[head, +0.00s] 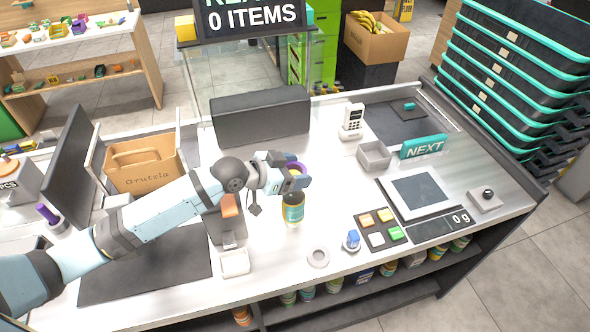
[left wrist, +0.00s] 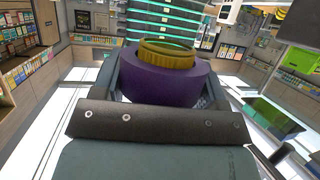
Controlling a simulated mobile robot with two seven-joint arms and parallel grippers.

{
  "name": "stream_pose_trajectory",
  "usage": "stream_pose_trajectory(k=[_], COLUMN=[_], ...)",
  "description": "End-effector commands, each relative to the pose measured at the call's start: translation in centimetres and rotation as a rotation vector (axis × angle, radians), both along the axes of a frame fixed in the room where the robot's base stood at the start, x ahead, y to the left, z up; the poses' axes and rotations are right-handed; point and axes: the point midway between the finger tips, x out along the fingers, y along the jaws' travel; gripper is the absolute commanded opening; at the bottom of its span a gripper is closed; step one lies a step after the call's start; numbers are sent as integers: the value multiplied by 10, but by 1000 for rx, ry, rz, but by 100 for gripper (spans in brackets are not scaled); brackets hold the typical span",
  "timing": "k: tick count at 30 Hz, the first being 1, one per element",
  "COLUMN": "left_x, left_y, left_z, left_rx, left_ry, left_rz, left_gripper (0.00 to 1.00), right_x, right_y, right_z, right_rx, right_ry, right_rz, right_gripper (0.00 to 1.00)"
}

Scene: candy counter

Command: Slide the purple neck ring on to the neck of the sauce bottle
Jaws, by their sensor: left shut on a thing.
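The purple neck ring (head: 300,166) is between the fingers of my left gripper (head: 298,180), which is shut on it. In the left wrist view the purple ring (left wrist: 172,86) is wide and level, with a ribbed gold round piece (left wrist: 168,54) standing up out of its middle. I cannot tell for sure whether that piece is the bottle's top. The sauce bottle (head: 293,212), with a teal label and a yellowish base, stands upright on the counter directly below the gripper. The gripper hides its upper part and neck. My right gripper is not in view.
A pale ring (head: 318,257) and a blue-topped item (head: 352,240) are on the counter near its front edge. A button pad (head: 382,229), scale (head: 419,191) and grey bin (head: 374,155) stand to the right. A brown box (head: 141,168) is at the left.

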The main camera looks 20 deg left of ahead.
Motion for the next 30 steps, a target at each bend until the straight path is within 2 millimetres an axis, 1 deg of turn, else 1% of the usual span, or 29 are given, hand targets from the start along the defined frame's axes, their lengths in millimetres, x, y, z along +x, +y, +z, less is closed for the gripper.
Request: stream_pose_trajectory(k=[30], left_x=[0], left_y=[0], left_z=[-6], left_rx=[0], left_ry=[0], left_rz=[0], left_gripper=[55], right_x=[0], right_y=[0], right_z=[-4], right_rx=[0], right_ry=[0], right_rz=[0], right_gripper=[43])
